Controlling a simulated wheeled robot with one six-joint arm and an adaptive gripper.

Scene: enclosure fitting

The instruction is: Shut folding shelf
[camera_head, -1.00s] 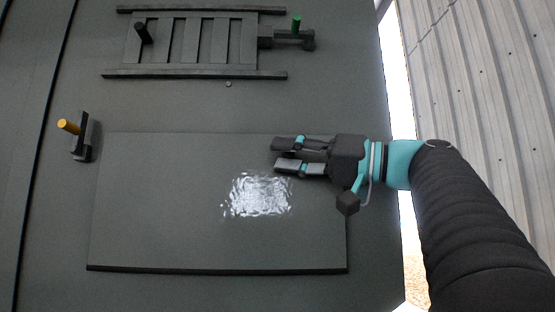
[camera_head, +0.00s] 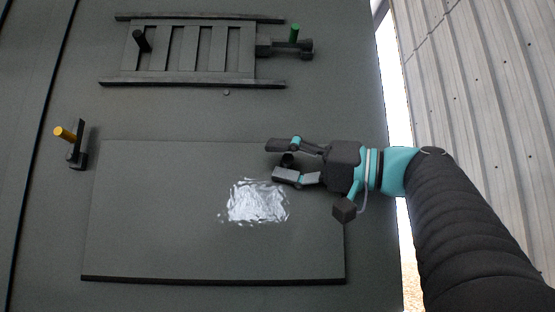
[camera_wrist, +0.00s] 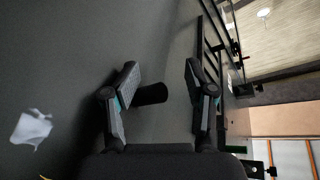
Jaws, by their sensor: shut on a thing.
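The folding shelf (camera_head: 150,215) is a large dark grey rectangular panel in the lower half of the head view, against a grey wall. Its lower edge is a black strip. A short dark round knob (camera_head: 287,160) is near its upper right part. It also shows in the wrist view (camera_wrist: 151,93). My gripper (camera_head: 284,160) comes from the right and has the knob between its two fingers. In the wrist view, the knob is nearer the left finger, and a gap shows toward the right finger. Where the knob is fixed is partly hidden by the fingers.
A slatted frame (camera_head: 190,81) with a dark peg and a green-tipped latch (camera_head: 294,34) is above. A corrugated wall (camera_head: 480,80) is at the right. Open wall lies between frame and panel.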

